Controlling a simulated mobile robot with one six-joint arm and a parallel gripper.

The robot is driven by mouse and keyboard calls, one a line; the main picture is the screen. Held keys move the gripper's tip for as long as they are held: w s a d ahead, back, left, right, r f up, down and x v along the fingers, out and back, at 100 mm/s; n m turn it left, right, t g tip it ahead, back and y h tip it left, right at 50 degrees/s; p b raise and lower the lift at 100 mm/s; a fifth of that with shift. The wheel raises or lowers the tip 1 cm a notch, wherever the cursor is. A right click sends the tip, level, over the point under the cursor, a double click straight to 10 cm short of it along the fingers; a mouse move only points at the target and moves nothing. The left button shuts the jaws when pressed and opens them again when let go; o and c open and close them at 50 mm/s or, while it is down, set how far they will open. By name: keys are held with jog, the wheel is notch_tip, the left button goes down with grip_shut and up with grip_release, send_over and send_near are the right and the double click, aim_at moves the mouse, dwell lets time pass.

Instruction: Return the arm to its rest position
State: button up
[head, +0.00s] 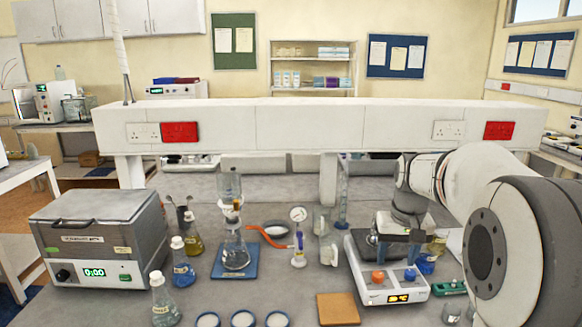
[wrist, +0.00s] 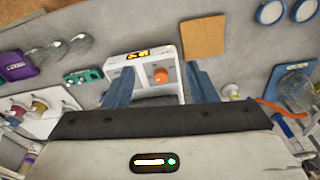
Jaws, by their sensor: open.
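My gripper (head: 399,256) hangs from my white arm at the right in the head view, pointing down over the white hotplate (head: 405,291). The hotplate has an orange knob, a blue knob and a lit display. In the wrist view my gripper (wrist: 158,76) shows two blue-grey fingers spread wide with nothing held between them. The hotplate (wrist: 141,62) with its orange knob appears between and beyond the fingers. I cannot tell the exact height of the fingertips above it. My arm hides part of the right side of the bench.
A grey water bath (head: 98,240) stands at the left. Flasks, a filter flask on a blue mat (head: 236,274), dishes (head: 243,319) and an orange-brown square board (head: 338,309) occupy the bench. A white raised shelf beam (head: 310,126) crosses behind.

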jog(key=s+a+f, duration=0.1)
jog(key=s+a, duration=0.2)
jog(key=s, duration=0.4)
jog(key=s+a+f+t, duration=0.1)
jog(key=s+a+f, duration=0.1)
jog(key=s, duration=0.6)
jog(key=s+a+f+n, duration=0.1)
jog(key=s+a, duration=0.2)
jog(key=s, duration=0.4)
jog(key=shift+s+a+f+t, duration=0.2)
jog(key=shift+a+t, duration=0.1)
jog(key=shift+t, duration=0.1)
jog(key=shift+c, duration=0.3)
